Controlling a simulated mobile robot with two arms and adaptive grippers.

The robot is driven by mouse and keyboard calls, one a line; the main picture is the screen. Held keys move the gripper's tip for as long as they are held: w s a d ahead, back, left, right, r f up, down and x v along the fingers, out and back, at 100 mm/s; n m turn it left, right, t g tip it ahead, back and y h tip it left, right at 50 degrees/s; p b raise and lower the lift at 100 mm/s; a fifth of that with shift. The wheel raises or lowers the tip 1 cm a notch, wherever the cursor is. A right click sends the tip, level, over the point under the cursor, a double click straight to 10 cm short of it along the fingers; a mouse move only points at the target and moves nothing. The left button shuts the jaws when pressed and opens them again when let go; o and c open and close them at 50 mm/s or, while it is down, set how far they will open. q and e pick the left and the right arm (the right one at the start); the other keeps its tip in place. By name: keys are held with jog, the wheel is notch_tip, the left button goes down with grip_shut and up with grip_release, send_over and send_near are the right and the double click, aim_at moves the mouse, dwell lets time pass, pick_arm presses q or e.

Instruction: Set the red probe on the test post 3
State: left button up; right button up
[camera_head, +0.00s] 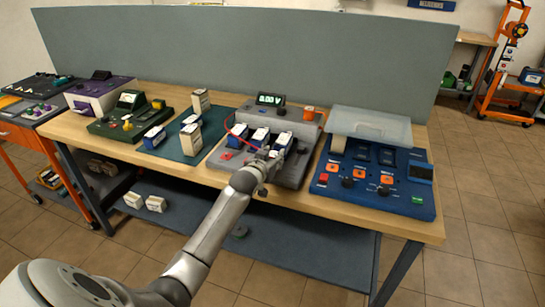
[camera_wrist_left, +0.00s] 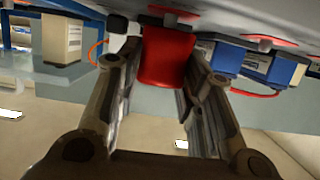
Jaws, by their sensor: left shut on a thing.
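My left gripper (camera_head: 268,166) is at the front edge of the grey test stand (camera_head: 238,163), by the rightmost battery. In the left wrist view, my left gripper (camera_wrist_left: 160,75) is shut on the red probe (camera_wrist_left: 167,57), which sits between its two fingers. The grey stand surface is close to the probe's far end. Whether the probe touches a post cannot be told. In the head view the gripper hides the probe. A red lead (camera_head: 230,126) curves along the stand's left side. I cannot tell which post is number 3.
Blue-and-white batteries (camera_head: 260,137) stand in a row on the test stand, below a display (camera_head: 270,99) reading 0.00 V. A blue control panel (camera_head: 330,185) with a clear lid is to the right. A green mat (camera_head: 172,150) with batteries is to the left.

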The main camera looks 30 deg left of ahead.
pick_arm(q)
jog(key=shift+f+b, duration=0.4)
jog(key=shift+f, duration=0.3)
jog(key=o, duration=0.7)
jog(key=shift+o, duration=0.2)
